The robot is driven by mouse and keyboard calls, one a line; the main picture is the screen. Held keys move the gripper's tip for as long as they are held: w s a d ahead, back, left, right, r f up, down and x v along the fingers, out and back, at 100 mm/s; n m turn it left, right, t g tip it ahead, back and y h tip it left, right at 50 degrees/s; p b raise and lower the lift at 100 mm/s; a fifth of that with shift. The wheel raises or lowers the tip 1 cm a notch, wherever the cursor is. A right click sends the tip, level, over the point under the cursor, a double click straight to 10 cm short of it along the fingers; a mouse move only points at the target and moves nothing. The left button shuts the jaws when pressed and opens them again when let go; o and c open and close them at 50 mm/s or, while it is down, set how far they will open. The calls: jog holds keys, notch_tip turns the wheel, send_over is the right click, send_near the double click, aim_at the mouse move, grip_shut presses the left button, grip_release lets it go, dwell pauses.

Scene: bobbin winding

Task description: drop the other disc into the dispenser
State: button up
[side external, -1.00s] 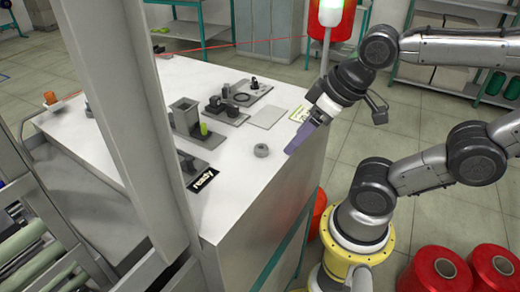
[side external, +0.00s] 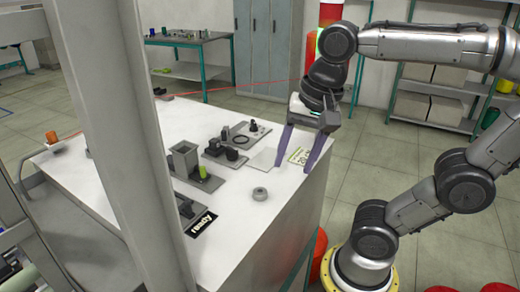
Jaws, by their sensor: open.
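A small grey disc (side external: 260,194) with a hole or knob at its centre lies on the white table top. The likely dispenser, a grey upright box (side external: 186,160) with an open top, stands on a dark base plate to the left of the disc. Whether anything is inside it cannot be seen. A yellow-green piece (side external: 202,172) stands beside the box on the same plate. My gripper (side external: 291,169) has its two purple fingers pointing down and spread apart. It is empty, above and to the right of the disc, not touching it.
A "ready" sign (side external: 201,223) and a dark fixture (side external: 187,207) are in front of the box. Plates with black parts (side external: 226,152) and a ring (side external: 241,141) lie behind it. A flat grey plate (side external: 262,158) and a label card (side external: 299,156) lie near the gripper. A grey post (side external: 130,130) blocks part of the left.

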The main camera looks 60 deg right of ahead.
aim_at(260, 191)
jog(key=w+a+r+m+g, duration=0.2)
jog(key=w+a+m+g, duration=0.1)
jog(key=w+m, duration=0.25)
jog(key=shift+n, duration=0.55)
jog(key=shift+w+d+f, duration=0.1)
jog(key=shift+w+f, duration=0.05)
jog(key=shift+f, duration=1.9)
jog(key=shift+w+d+f, duration=0.1)
jog(key=shift+w+f, duration=0.05)
jog(key=shift+f, duration=1.85)
jog(key=shift+r, duration=0.1)
jog(key=c, duration=0.8)
jog(key=shift+r, duration=2.2)
jog(key=shift+c, duration=0.2)
jog(key=shift+r, duration=0.3)
